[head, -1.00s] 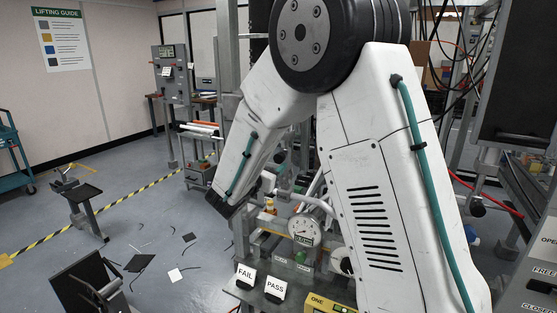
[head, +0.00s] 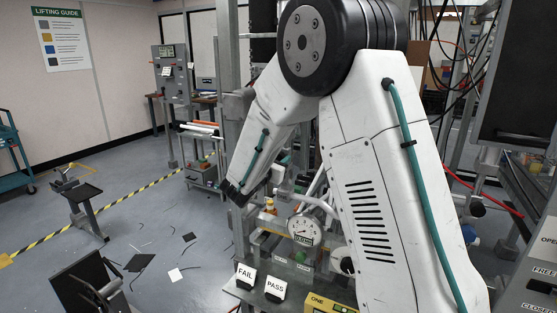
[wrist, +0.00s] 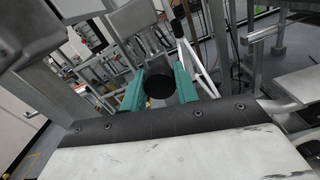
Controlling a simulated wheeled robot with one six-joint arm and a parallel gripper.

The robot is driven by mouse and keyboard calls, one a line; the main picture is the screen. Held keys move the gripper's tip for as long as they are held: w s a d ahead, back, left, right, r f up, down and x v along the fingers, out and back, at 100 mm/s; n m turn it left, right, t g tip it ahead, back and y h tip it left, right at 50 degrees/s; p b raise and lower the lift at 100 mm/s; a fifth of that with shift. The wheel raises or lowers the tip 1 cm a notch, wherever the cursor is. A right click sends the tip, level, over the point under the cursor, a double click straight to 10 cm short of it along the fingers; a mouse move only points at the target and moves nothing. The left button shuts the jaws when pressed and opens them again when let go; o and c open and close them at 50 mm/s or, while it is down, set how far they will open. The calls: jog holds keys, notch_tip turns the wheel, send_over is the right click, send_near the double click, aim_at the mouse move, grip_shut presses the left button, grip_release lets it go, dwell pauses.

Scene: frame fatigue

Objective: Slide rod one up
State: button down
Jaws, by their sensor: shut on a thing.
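My gripper (wrist: 160,70) shows in the wrist view as two teal fingers, one on each side of a dark round-ended part (wrist: 160,89). It is shut on this part. I cannot tell whether the part belongs to rod one, as no label on it can be read. In the head view my forearm reaches down to the left over the machine, and the fingers cannot be made out there. A grey upright post (head: 232,120) of the machine stands behind the forearm.
A dial gauge (head: 304,230) stands under my arm. FAIL (head: 246,278) and PASS (head: 275,287) signs stand in front of it. A dark panel (head: 515,75) hangs at right.

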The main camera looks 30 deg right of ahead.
jog(key=shift+r, duration=1.65)
jog(key=c, duration=1.1)
grip_release()
jog(key=shift+s, duration=0.1)
jog(key=shift+o, duration=0.2)
jog(key=shift+a, duration=0.15)
jog(key=v, duration=0.7)
jog(key=shift+s+a, duration=0.2)
